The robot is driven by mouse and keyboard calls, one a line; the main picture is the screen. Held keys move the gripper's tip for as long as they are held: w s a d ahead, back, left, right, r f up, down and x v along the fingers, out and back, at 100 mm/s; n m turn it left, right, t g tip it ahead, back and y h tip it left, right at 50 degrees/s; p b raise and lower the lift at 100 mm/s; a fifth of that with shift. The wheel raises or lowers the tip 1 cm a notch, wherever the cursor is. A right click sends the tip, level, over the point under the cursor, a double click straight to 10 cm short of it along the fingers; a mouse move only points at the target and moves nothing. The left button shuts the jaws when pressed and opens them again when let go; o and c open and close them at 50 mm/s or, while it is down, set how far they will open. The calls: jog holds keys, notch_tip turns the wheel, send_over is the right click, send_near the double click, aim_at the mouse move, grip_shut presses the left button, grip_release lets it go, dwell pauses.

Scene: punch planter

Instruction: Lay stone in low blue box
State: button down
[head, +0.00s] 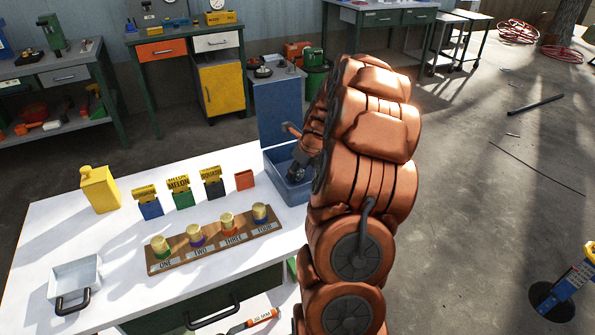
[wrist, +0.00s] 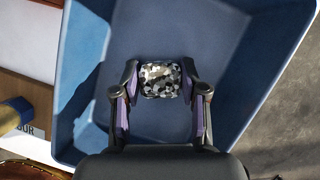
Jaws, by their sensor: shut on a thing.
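In the wrist view a speckled black, grey and white stone (wrist: 160,78) sits between the two fingers of my gripper (wrist: 162,88). The gripper is shut on it, with a finger touching each side. The low blue box (wrist: 82,75) lies around and beneath the stone in this view, its bottom bare where I see it. In the head view my gripper (head: 299,172) reaches into the blue box (head: 292,190) at the right end of the white table. The stone is hidden there. I cannot tell whether the stone touches the bottom of the box.
My arm hides the table's right edge.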

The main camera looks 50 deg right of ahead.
jog(key=shift+f, duration=0.1)
jog(key=c, duration=0.6)
grip_release()
